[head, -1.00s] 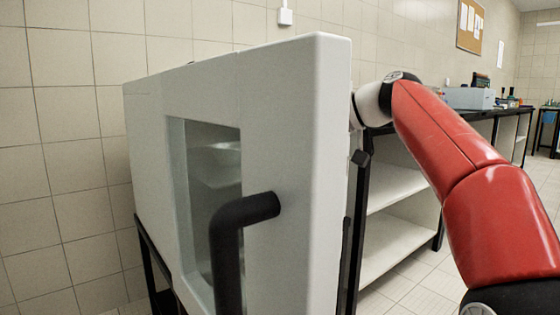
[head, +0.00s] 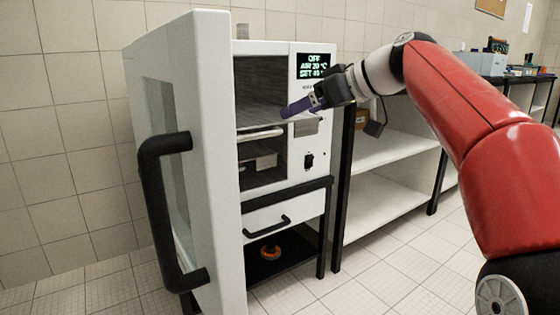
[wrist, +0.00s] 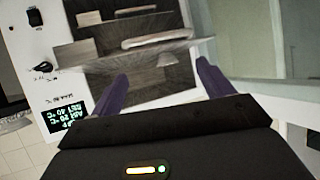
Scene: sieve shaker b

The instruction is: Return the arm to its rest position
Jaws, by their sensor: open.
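My gripper (head: 303,106) is open, with purple fingers, at the end of my red arm. In the head view it is in front of the oven's open front, at the height of the upper chamber, just below the display. In the wrist view the fingers (wrist: 160,80) are spread with nothing between them. The white oven (head: 314,45) has its door (head: 218,150) swung open at the left. The door has a black handle (head: 152,205). Inside are shelves, one with a pale bar along its front edge (head: 260,135).
White shelving (head: 385,190) stands at the right. Tiled floor (head: 370,270) in front is clear.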

